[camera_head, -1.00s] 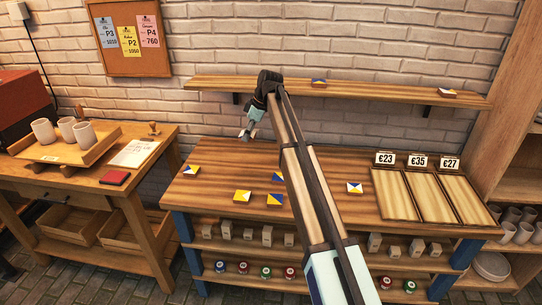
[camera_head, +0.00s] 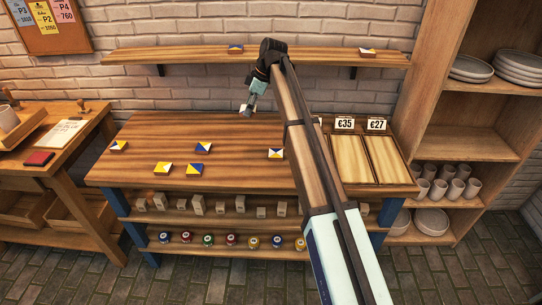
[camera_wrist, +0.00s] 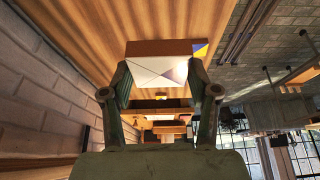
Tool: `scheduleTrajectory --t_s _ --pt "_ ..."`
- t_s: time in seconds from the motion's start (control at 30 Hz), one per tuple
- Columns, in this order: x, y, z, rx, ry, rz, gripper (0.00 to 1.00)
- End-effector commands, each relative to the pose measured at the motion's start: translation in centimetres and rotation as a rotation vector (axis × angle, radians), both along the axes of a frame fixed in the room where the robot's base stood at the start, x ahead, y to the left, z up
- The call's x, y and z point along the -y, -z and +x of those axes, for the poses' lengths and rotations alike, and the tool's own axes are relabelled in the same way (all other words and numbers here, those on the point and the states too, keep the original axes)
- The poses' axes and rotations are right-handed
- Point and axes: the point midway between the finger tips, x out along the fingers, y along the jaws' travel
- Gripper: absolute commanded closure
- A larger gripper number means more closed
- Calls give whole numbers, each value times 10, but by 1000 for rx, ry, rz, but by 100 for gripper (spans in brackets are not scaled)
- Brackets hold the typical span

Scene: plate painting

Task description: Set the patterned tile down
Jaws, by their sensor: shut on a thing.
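My gripper (camera_head: 249,103) is shut on a patterned tile (camera_head: 246,109) above the back part of the wooden worktable (camera_head: 225,130). In the wrist view, my gripper's two fingers (camera_wrist: 160,88) pinch the tile (camera_wrist: 160,72) at its sides. Its visible face is pale with dark diagonal lines, and its edge is brown. The head view shows the tile small and partly covered by the gripper. I cannot tell its exact height, but it appears clear of the tabletop.
Several tiles lie on the worktable: one at left (camera_head: 118,146), a yellow-and-white one (camera_head: 163,168), a blue-and-yellow one (camera_head: 199,175) and one at right (camera_head: 276,153). Price-tagged trays (camera_head: 384,158) stand at the right. A wall shelf (camera_head: 190,55) bears two tiles. The table's middle back is bare.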

Motion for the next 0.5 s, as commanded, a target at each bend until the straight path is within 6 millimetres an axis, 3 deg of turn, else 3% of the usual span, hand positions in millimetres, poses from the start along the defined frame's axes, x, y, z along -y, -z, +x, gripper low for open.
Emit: scheduleTrajectory --t_s 0.17,0.5 --pt "0 12 -2 -2 -19 -1 79" --pt "0 89 -3 -2 -20 -2 79"
